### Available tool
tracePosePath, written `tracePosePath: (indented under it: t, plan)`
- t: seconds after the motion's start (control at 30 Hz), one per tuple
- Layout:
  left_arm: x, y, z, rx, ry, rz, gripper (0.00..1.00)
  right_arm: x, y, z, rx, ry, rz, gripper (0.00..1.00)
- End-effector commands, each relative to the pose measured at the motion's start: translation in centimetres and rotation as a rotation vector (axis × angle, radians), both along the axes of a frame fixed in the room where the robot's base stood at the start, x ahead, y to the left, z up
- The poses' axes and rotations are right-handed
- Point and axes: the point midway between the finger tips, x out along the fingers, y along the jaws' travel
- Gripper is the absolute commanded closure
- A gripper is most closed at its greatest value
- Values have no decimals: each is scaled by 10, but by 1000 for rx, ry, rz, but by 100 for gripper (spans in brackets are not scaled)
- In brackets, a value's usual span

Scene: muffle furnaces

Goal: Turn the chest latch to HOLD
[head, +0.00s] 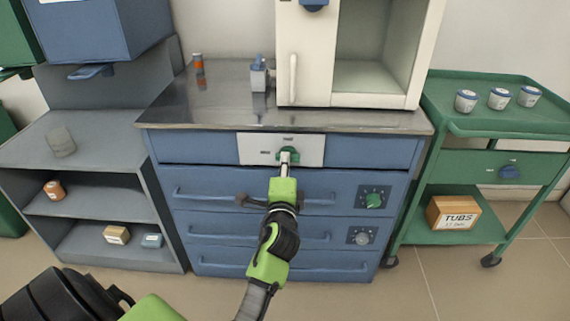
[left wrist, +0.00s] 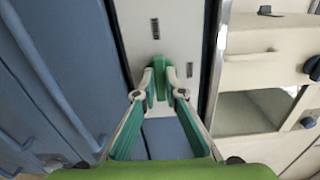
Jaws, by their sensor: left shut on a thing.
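The chest latch (head: 293,154) is a green handle on a white plate (head: 252,147) at the top front of the blue chest (head: 210,152). Two small dark marks sit on the plate, one above the latch and one to its left; they are too small to read. The latch appears to lie sideways along the plate. My left gripper (head: 286,162) reaches up to the plate in the head view. In the left wrist view its two fingertips (left wrist: 160,93) close around the green latch (left wrist: 159,68) from both sides. My right gripper is not in view.
Dials (head: 373,200) sit on the chest's right front, and drawer bars (head: 225,194) cross below the latch. A white furnace (head: 347,101) stands on the worktop. A green trolley (head: 470,130) stands right, a grey shelf unit (head: 90,140) left.

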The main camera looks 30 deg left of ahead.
Motion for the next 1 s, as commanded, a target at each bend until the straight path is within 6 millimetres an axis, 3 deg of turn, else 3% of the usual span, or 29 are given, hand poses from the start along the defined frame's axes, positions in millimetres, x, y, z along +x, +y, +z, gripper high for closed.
tracePosePath:
  t: [0.6, 0.63, 0.7, 1.0]
  plan:
    - [0, 0, -2, -41, -21, 1, 100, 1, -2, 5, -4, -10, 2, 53]
    - [0, 0, -2, -41, -21, 1, 87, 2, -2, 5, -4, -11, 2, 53]
    - [0, 0, -2, -40, -20, 1, 73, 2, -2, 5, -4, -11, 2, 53]
    - [0, 0, -1, -38, -22, 0, 73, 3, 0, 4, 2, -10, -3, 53]
